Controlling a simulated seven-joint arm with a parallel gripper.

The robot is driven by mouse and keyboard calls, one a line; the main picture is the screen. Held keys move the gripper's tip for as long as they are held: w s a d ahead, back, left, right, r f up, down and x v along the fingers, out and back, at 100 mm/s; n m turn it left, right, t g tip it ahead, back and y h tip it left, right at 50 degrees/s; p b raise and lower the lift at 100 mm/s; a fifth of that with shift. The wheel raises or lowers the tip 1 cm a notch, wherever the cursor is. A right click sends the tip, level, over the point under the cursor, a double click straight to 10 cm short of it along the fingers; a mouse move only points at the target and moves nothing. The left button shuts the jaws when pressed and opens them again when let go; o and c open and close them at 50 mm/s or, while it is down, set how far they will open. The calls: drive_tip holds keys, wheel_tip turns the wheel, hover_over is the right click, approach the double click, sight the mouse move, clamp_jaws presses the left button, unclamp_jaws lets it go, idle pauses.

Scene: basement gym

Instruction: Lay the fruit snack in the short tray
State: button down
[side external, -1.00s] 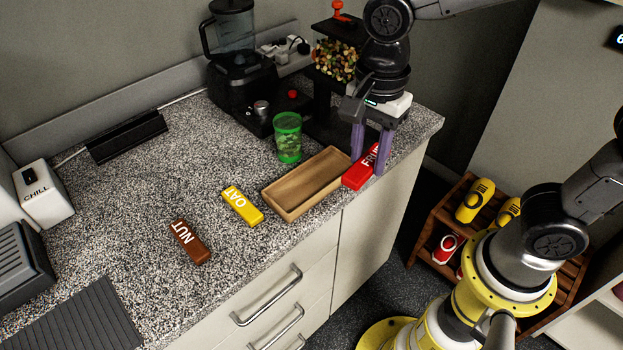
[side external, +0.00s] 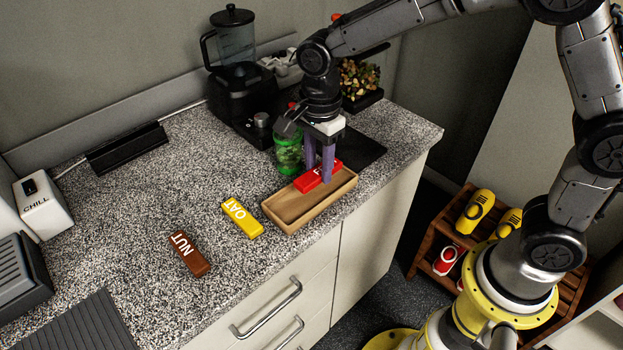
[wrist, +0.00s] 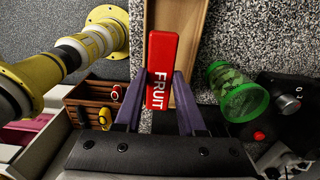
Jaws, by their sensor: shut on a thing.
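The fruit snack is a red bar (side external: 317,176) with white lettering; it also shows upright in the wrist view (wrist: 161,70). My gripper (side external: 319,172) is shut on it, with purple fingers on either side; in the wrist view the fingers (wrist: 160,104) flank the bar's lower part. The short tray (side external: 283,212) is a shallow wooden box near the counter's front edge. The bar is over the tray's far right half in the side view. I cannot tell whether it touches the tray floor. In the wrist view the tray (wrist: 190,20) lies behind the bar.
A yellow OAT bar (side external: 242,218) and a brown NUT bar (side external: 189,254) lie left of the tray. A green cup (side external: 288,152) stands close behind the tray and my gripper. A black blender (side external: 240,85) stands farther back.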

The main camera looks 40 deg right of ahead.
sight(312, 193)
drive_tip(key=shift+w+a+f, duration=0.15)
drive_tip(key=shift+w+f, duration=0.25)
drive_tip(key=shift+f, duration=0.15)
drive_tip(key=shift+w+a+f, duration=0.1)
drive_tip(key=shift+w+f, duration=0.05)
drive_tip(key=shift+f, duration=0.8)
drive_tip(key=shift+w+f, duration=0.15)
drive_tip(key=shift+f, duration=0.8)
drive_tip(key=shift+f, duration=0.15)
drive_tip(key=c, duration=0.8)
unclamp_jaws()
